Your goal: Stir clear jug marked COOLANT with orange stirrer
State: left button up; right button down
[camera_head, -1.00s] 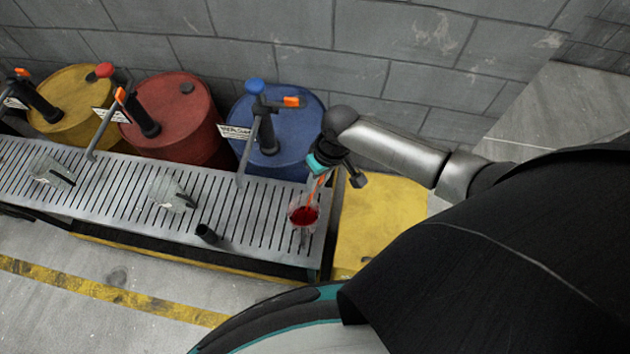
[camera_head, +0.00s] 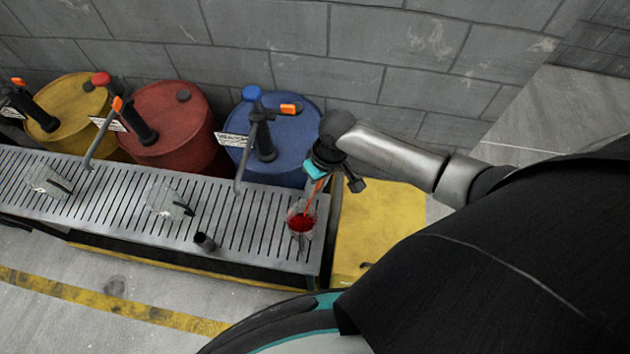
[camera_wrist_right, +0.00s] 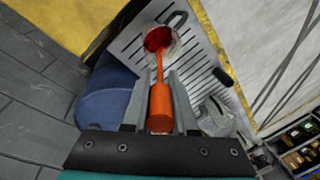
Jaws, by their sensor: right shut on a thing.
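The orange stirrer (camera_wrist_right: 160,108) has a thick handle and a thin shaft. My right gripper (camera_wrist_right: 161,76) is shut on its handle. In the head view the gripper (camera_head: 316,170) is above the right end of the grate, with the stirrer (camera_head: 309,196) slanting down from it. The stirrer's lower end is in a clear jug holding red liquid (camera_head: 301,224); the jug also shows in the wrist view (camera_wrist_right: 160,42). The stirrer's tip is hidden in the liquid. I cannot read any marking on this jug. My left gripper is not in view.
Two other clear jugs (camera_head: 165,200) (camera_head: 46,180) stand left on the slotted metal grate (camera_head: 110,210), with a small dark cup (camera_head: 205,242). Blue (camera_head: 295,135), red (camera_head: 185,125) and yellow (camera_head: 75,115) drums with pumps stand behind. A yellow box (camera_head: 375,225) is right.

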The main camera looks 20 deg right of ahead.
jog(key=shift+a+v, duration=0.25)
jog(key=shift+v, duration=0.95)
jog(key=shift+a+v, duration=0.25)
jog(key=shift+v, duration=1)
jog(key=shift+w+r, duration=0.1)
jog(key=shift+a, duration=0.1)
